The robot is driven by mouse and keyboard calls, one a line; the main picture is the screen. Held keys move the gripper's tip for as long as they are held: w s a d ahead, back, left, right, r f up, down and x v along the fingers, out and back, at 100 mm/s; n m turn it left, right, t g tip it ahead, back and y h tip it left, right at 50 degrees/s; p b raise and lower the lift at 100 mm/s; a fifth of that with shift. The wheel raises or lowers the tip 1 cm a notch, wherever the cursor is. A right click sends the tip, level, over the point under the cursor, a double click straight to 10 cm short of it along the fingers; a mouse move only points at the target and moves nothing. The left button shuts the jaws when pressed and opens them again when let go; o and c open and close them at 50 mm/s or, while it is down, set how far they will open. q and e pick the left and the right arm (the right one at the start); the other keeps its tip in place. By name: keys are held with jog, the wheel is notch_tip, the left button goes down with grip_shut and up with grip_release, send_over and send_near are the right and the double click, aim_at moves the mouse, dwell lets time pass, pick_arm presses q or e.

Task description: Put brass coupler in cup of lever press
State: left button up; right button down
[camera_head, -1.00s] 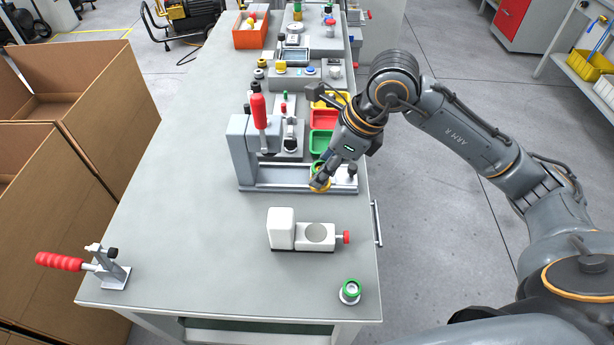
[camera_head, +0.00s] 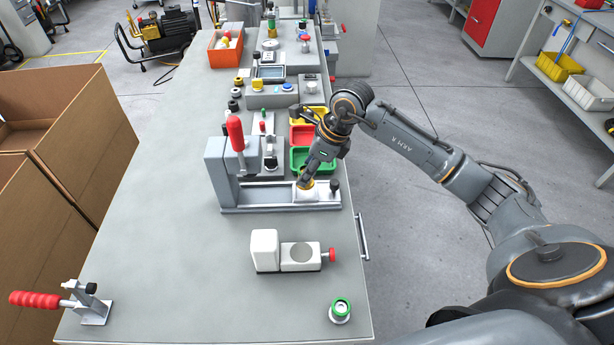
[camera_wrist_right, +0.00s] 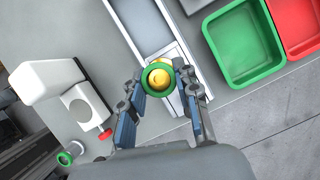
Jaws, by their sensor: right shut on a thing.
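The lever press (camera_head: 215,170) is a grey column with a red-handled lever standing up and a long grey base running right. A white cup part (camera_head: 305,194) sits near the base's right end. My right gripper (camera_head: 306,182) is directly over it, pointing down, shut on the brass coupler (camera_head: 308,185). In the right wrist view the coupler (camera_wrist_right: 159,76) is yellow brass with a green ring around it, between the gripper's fingertips (camera_wrist_right: 160,82), over the base's end. I cannot tell whether the coupler touches the cup, whose opening is hidden. My left gripper is out of view.
A white fixture (camera_head: 264,250) with a round recess and red knob stands in front of the press. A green-ringed part (camera_head: 340,310) is at the front right corner. Green (camera_head: 298,153) and red bins are behind my gripper. A red-handled clamp (camera_head: 90,305) is front left.

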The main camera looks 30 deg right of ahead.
jog(key=shift+w+d+f, duration=0.15)
jog(key=shift+w+f, duration=0.15)
jog(key=shift+f, duration=0.15)
notch_tip(320, 180, down, 3)
jog(key=shift+p, duration=0.7)
jog(key=shift+f, duration=0.1)
